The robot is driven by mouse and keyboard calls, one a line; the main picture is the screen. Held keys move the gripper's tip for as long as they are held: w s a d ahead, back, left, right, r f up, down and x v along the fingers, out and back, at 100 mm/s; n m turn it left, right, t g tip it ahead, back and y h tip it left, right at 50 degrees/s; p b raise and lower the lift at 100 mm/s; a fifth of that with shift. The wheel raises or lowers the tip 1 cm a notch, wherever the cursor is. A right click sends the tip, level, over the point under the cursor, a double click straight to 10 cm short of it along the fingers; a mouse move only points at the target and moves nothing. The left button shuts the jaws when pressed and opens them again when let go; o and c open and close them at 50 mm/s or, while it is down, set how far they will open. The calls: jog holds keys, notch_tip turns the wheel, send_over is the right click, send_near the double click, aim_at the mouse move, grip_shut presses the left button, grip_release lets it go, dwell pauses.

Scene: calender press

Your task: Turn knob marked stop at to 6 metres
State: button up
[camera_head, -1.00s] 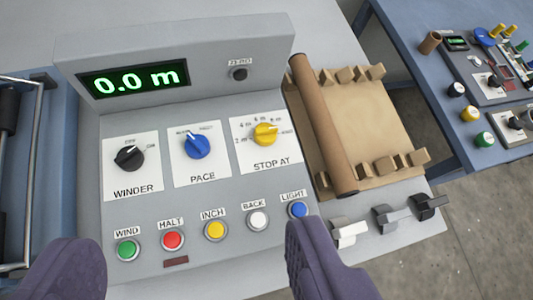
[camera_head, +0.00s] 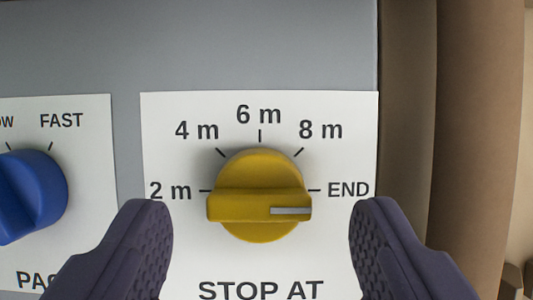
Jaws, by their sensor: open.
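The yellow STOP AT knob (camera_head: 258,178) sits on a white label plate (camera_head: 345,255) in the middle of the view. Its marks read 2 m, 4 m, 6 m, 8 m and END, with 6 m at the top. The pale pointer line (camera_head: 291,211) on its bar points right, towards END. My gripper (camera_head: 261,240) is open, with one purple finger on each side of the knob. A gap shows between each finger and the knob in the picture. The knob is not held.
The blue PACE knob (camera_head: 28,195) is close by on the left, near my left finger. A brown cardboard roll (camera_head: 475,130) stands along the panel's right edge. The grey panel (camera_head: 200,45) above the plate is clear.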

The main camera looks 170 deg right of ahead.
jog(key=shift+x, duration=1.05)
jog(key=c, duration=1.1)
jog(key=shift+s, duration=0.1)
jog(key=shift+r, duration=0.1)
